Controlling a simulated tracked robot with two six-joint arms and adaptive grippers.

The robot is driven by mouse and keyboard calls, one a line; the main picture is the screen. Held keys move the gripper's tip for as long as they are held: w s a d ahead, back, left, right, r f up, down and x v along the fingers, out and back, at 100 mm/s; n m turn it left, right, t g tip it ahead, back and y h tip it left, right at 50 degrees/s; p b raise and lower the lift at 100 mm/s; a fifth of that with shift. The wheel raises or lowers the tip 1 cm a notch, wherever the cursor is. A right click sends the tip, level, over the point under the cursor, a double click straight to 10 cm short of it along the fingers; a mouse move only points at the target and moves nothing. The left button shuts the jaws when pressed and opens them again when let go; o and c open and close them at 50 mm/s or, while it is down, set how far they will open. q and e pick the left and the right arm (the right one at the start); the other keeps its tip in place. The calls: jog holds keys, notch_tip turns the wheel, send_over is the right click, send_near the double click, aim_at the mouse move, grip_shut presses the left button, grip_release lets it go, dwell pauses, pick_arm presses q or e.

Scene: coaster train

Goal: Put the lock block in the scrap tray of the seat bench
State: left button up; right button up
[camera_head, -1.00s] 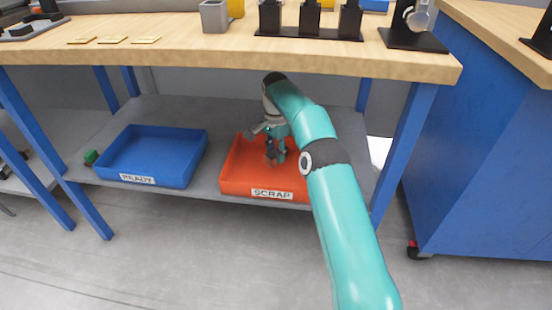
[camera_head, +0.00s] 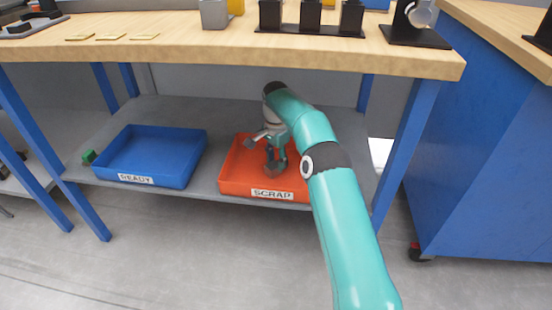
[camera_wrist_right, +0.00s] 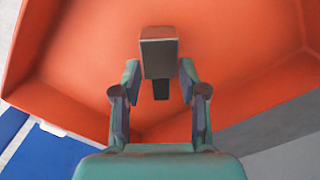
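The lock block (camera_wrist_right: 159,58), a dark grey-brown block with a narrower dark part, sits between the fingertips of my right gripper (camera_wrist_right: 160,75) in the right wrist view. In the head view, my right gripper (camera_head: 276,152) reaches down under the bench top into the orange scrap tray (camera_head: 234,186), with the block low inside the tray walls. I cannot tell whether the block touches the tray floor. My left gripper is not in view.
A blue tray marked READY (camera_head: 185,173) stands left of the scrap tray on the grey lower shelf (camera_head: 208,180), with a green piece (camera_head: 89,156) beside it. The wooden bench top (camera_head: 200,50) overhangs both. A blue bench leg (camera_head: 402,150) stands right of my arm.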

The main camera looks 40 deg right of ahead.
aim_at(276, 164)
jog(key=shift+o, duration=1.2)
jog(key=shift+r, duration=0.1)
jog(key=shift+r, duration=0.3)
notch_tip(276, 164, up, 8)
jog(key=p, duration=0.5)
